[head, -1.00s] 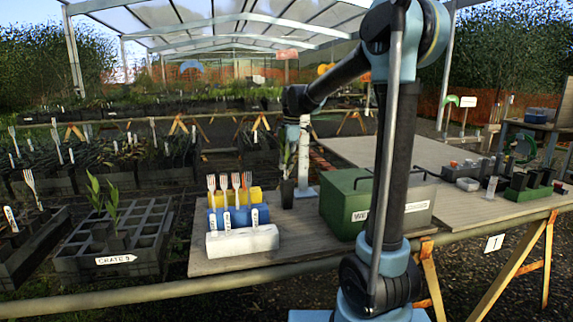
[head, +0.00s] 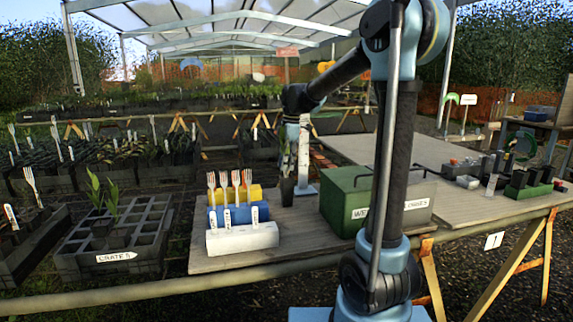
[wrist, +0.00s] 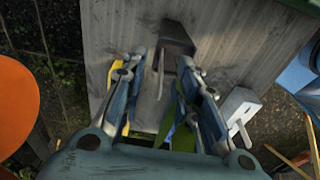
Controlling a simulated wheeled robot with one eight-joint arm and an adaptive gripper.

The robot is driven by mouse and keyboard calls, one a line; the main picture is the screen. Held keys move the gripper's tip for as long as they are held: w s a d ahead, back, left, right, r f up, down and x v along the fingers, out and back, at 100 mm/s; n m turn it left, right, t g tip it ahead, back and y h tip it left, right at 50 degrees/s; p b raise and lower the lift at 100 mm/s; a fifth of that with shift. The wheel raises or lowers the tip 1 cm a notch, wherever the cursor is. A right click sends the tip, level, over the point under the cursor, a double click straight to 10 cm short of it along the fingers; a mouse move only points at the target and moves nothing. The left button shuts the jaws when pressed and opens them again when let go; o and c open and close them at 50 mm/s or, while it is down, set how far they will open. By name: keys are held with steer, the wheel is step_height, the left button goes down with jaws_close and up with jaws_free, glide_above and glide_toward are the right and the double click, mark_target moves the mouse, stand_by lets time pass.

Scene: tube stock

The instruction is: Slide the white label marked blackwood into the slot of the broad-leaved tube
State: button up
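A white block (head: 242,238) stands at the bench's front left with three upright white labels (head: 227,216); their writing is too small to read. In the wrist view the block (wrist: 240,100) is at the right, with a white label (wrist: 244,133). A dark tube (head: 287,190) with a leafy plant stands on the bench behind it; it also shows in the wrist view (wrist: 176,42). My gripper (wrist: 163,62) is above this tube, its fingers apart, with green leaves (wrist: 183,135) between them. I see no label clearly held. In the head view my gripper (head: 291,150) is small and partly unclear.
Blue (head: 238,212) and yellow (head: 243,193) blocks with several forks stand behind the white block. A green box (head: 350,200) is to the right, partly behind my arm. A crate (head: 110,262) with leafy tubes is at the left.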

step_height(320, 180, up, 12)
steer(key=d, duration=0.1)
steer(key=shift+w+d, duration=0.2)
steer(key=shift+w, duration=0.1)
stand_by(0.3)
steer(key=shift+f, duration=0.1)
